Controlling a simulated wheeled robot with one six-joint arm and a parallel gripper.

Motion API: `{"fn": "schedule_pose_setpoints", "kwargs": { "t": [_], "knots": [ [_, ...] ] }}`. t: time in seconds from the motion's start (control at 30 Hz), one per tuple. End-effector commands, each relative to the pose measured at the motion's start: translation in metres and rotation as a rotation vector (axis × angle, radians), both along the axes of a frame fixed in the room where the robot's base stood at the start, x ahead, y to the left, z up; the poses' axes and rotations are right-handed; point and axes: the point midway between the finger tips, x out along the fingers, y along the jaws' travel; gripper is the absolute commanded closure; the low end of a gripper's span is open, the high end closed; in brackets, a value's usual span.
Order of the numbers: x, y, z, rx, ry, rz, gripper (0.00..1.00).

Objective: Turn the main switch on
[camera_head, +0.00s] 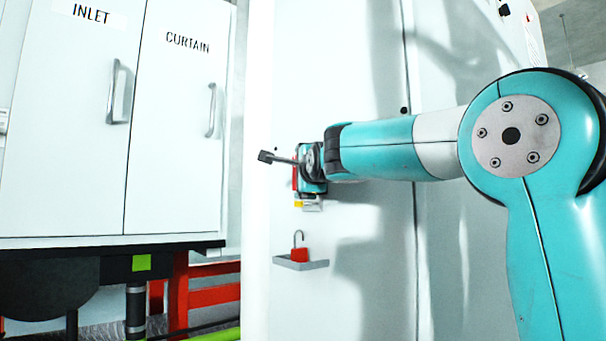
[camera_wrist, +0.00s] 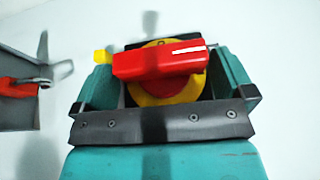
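The main switch has a red handle (camera_wrist: 160,61) with a white mark at one end, on a yellow round plate (camera_wrist: 180,90). In the wrist view the handle lies across the picture. My gripper (camera_wrist: 167,68) has its two teal fingers spread wide, one beyond each end of the handle. I cannot tell whether either finger touches it. In the head view my gripper (camera_head: 308,168) is at the pale cabinet's front and hides most of the switch; a red strip (camera_head: 295,174) shows at its left edge.
Below the switch, a small grey shelf (camera_head: 301,264) holds a red padlock (camera_head: 299,255); the padlock also shows at the wrist view's left (camera_wrist: 18,88). Left stand cabinet doors marked INLET (camera_head: 75,120) and CURTAIN (camera_head: 180,130), with handles. Red rails run below them.

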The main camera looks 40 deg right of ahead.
Motion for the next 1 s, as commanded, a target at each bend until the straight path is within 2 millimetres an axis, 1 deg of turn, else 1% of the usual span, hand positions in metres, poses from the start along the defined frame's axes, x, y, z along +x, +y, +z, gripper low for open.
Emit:
{"fn": "schedule_pose_setpoints", "kwargs": {
  "t": [0.17,0.27,0.37,0.7,0.73,0.8,0.9,1.0],
  "knots": [
    [-0.003,0.002,0.000,-0.001,-0.002,0.001,0.00],
    [-0.013,0.006,-0.002,-0.001,-0.003,0.002,0.00],
    [-0.032,0.013,-0.005,-0.001,-0.005,0.003,0.00],
    [-0.115,0.044,-0.006,0.002,-0.007,0.005,0.00],
    [-0.116,0.046,-0.010,-0.001,-0.005,0.005,0.00],
    [-0.125,0.049,-0.010,-0.002,-0.005,0.004,0.00],
    [-0.139,0.053,-0.010,0.001,-0.006,0.004,0.00],
    [-0.147,0.057,-0.008,-0.003,-0.005,0.002,0.00]
  ]
}}
